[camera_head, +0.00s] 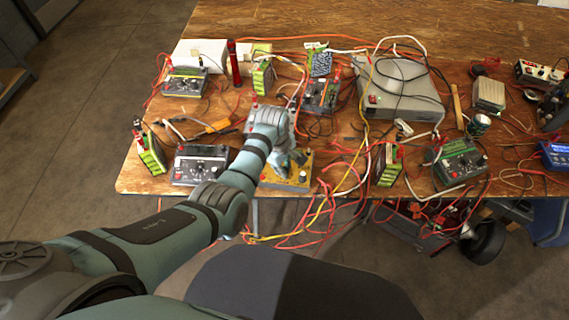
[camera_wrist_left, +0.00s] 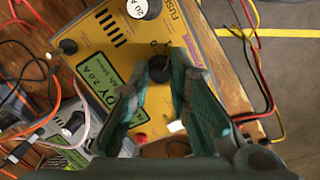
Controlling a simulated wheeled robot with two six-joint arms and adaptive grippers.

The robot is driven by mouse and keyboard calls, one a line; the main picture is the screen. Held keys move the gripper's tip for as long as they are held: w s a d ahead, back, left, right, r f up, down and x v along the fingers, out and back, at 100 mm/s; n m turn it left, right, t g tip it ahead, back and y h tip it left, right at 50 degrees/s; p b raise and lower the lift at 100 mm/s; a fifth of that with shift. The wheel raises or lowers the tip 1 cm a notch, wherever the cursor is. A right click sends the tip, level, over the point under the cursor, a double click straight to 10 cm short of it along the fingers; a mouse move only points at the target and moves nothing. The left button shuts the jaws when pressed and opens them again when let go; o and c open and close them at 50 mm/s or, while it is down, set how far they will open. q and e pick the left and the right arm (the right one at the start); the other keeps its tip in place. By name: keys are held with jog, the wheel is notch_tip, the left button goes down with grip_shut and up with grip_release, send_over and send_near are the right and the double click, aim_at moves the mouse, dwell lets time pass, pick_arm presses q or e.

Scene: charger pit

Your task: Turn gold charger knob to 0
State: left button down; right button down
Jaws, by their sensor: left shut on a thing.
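The gold charger (camera_head: 285,182) lies at the table's front edge in the head view, partly covered by my left gripper (camera_head: 287,163). In the left wrist view the gold charger (camera_wrist_left: 112,62) fills the upper middle, with a "FUSE" label and a white knob (camera_wrist_left: 143,8) marked 20 A. My left gripper (camera_wrist_left: 160,74) is shut on a black knob (camera_wrist_left: 158,69) on this charger, one finger on each side. The knob's pointer and setting cannot be read. My right gripper is not in view.
Grey chargers (camera_head: 200,165) and (camera_head: 458,163) stand left and right along the front. Battery packs (camera_head: 151,155), red and yellow cables and a grey power supply (camera_head: 402,90) crowd the table. Cables hang over the front edge. The floor at left is clear.

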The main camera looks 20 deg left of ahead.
pick_arm(q)
jog(key=n+p, duration=0.2)
jog(key=shift+r+n, duration=0.25)
jog(key=shift+n, duration=0.05)
jog(key=n+p, duration=0.1)
jog(key=n, duration=0.1)
jog(key=shift+s+n+t+p, duration=0.1)
jog(key=shift+n+t+p, duration=0.2)
jog(key=shift+p, duration=0.1)
jog(key=n+p, duration=0.1)
jog(key=n, duration=0.1)
jog(key=shift+f+n, duration=0.15)
jog(key=shift+n, duration=0.15)
jog(key=shift+n+p, duration=0.45)
jog(key=shift+n, duration=0.75)
jog(key=shift+f, duration=0.1)
jog(key=c, duration=1.5)
grip_release()
